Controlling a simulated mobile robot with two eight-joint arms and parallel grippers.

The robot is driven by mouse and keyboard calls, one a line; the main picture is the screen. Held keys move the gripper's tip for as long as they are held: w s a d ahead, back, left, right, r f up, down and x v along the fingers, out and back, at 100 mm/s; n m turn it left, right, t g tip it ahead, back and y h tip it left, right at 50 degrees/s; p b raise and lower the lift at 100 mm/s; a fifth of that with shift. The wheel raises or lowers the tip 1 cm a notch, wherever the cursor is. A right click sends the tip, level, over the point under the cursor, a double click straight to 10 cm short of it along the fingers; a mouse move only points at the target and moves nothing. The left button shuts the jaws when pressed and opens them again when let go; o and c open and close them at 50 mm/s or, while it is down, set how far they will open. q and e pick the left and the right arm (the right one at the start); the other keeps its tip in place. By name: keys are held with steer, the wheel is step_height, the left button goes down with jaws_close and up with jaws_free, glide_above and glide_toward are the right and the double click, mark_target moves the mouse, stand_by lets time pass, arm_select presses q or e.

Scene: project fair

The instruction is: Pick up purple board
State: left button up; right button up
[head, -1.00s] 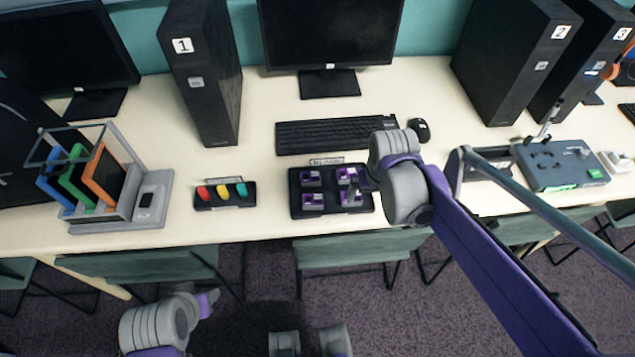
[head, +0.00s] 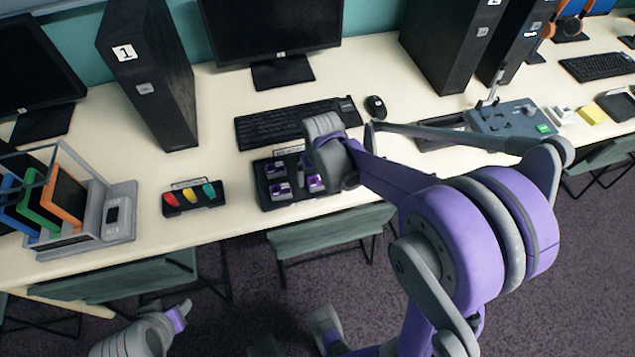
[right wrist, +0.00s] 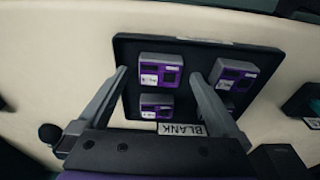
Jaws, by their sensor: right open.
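Several small purple boards (head: 280,190) sit in a black tray (head: 262,204) on the desk. In the right wrist view one purple board (right wrist: 160,70) lies at upper left in the tray (right wrist: 190,48), and another board (right wrist: 236,77) at upper right. Two more are lower, one partly covered by the right finger. My right gripper (right wrist: 160,76) is open and empty, its fingers spread over the tray. In the head view my wrist hides the tray's right side and the fingers. My left gripper (head: 180,316) is low at left, away from the desk; its jaws are unclear.
A small black holder (head: 194,198) with red, yellow and teal pieces stands left of the tray. A rack with coloured panels (head: 118,225) is farther left. A keyboard (head: 295,123) lies behind the tray. A chair (head: 330,232) stands in front of the desk.

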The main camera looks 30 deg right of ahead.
steer(key=shift+w+f, duration=0.15)
steer(key=shift+f, duration=0.65)
steer(key=c, duration=1.4)
steer(key=shift+o, duration=0.2)
steer(key=shift+r, duration=0.1)
